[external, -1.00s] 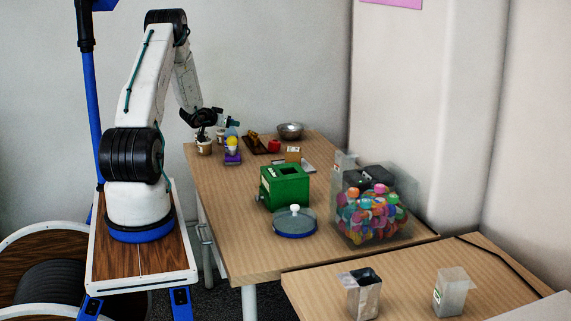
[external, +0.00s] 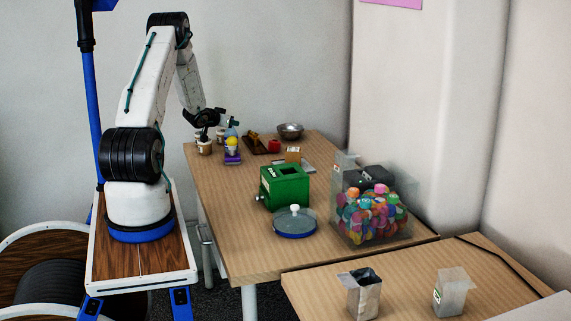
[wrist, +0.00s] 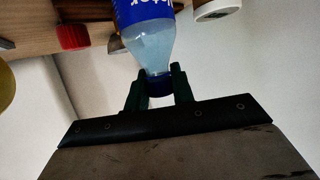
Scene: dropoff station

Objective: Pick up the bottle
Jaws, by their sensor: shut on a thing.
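The bottle (wrist: 150,45) is clear with a blue label and a dark blue cap. In the wrist view it hangs in from the top edge, its neck and cap between the two dark green fingers. My gripper (wrist: 158,80) is shut on it at the cap end. In the external view my gripper (external: 230,121) is at the far left of the long table, and the bottle shows only as a small pale blue patch (external: 231,131) below the fingers. Its base is hidden behind the yellow ball, so I cannot tell whether it touches the table.
A yellow ball on a purple stand (external: 232,155) is just in front of the bottle. A pale cup (external: 204,147) stands at the table's left edge. A red object (external: 274,146) and a metal bowl (external: 290,130) are to the right. A green box (external: 285,186) stands nearer.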

